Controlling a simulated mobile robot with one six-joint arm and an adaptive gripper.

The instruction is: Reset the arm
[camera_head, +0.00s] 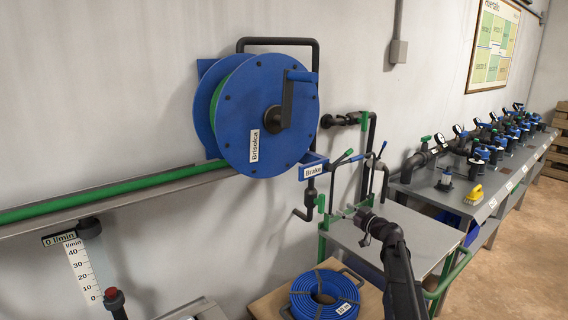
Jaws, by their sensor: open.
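My black arm rises from the bottom edge at the right of centre, in front of a grey-topped cart (425,240). My gripper (363,217) is at its upper end, over the cart's left part, pointing left and away from the camera. It is open, and I see nothing held in it. Its fingers are small and dark, so their exact spread is hard to see.
A blue hose reel (270,95) is on the wall, with a "Brake" lever (314,171) below. A coiled blue hose (325,295) lies on a wooden stand. Right: a bench (440,190) with valves and a yellow brush (474,195). Left: a flow gauge (82,265).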

